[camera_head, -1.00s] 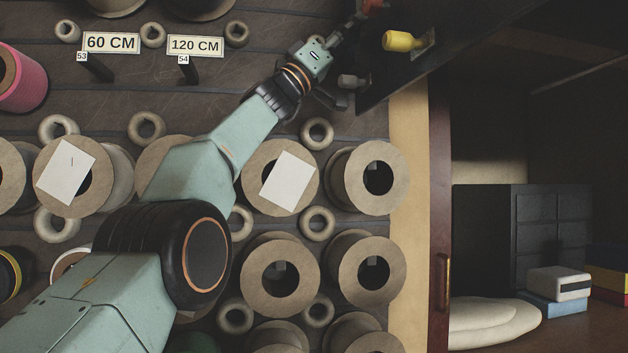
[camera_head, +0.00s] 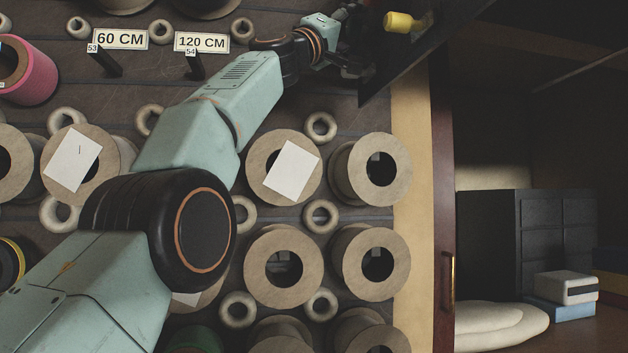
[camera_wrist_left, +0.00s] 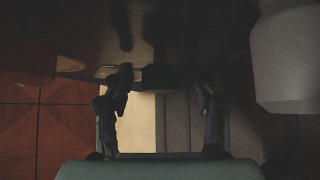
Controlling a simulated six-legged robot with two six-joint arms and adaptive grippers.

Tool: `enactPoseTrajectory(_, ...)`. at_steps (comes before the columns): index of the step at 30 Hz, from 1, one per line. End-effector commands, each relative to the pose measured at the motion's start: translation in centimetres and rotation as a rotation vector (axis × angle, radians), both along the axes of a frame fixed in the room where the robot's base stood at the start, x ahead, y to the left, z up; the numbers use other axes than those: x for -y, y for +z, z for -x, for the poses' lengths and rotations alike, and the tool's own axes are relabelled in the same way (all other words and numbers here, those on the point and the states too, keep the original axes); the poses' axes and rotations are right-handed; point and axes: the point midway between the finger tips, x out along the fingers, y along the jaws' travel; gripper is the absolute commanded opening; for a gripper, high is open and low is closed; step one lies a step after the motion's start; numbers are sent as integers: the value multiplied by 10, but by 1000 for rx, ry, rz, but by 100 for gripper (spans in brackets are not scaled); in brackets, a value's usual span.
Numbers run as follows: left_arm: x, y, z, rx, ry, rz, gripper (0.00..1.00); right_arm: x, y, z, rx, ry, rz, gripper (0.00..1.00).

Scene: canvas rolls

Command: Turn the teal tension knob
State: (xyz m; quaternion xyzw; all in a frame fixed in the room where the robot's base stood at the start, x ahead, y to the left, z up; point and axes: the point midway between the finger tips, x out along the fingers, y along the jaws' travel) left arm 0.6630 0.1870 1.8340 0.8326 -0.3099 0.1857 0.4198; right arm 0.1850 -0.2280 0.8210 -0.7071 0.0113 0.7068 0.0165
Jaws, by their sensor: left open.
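My left gripper (camera_head: 352,45) is at the top of the head view, beside the dark angled panel (camera_head: 410,55). It is dark and partly hidden by shadow and by my wrist. In the left wrist view the two dark fingers of my left gripper (camera_wrist_left: 161,90) stand apart. A dark blocky shape (camera_wrist_left: 160,76) lies beyond the gap between them; I cannot tell what it is. I cannot make out a teal knob in either view. A yellow knob (camera_head: 400,22) sticks out from the panel, right of the gripper. My right gripper is not in view.
Brown rolls (camera_head: 375,265) with open cores and small pale rings (camera_head: 320,127) fill the wall. Labels "60 CM" (camera_head: 120,39) and "120 CM" (camera_head: 201,43) hang above two pegs. A dark cabinet with drawers (camera_head: 540,235) stands at the right.

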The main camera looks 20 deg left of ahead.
Motion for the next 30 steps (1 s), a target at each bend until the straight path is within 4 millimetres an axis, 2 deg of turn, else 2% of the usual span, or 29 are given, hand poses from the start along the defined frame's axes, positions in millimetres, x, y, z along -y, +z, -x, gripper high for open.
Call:
enactPoseTrajectory(17,0,3,1,-196,4,137,58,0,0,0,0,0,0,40)
enactPoseTrajectory(25,0,5,1,-314,4,217,58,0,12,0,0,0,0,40)
enactPoseTrajectory(30,0,6,1,-391,4,267,58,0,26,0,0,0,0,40)
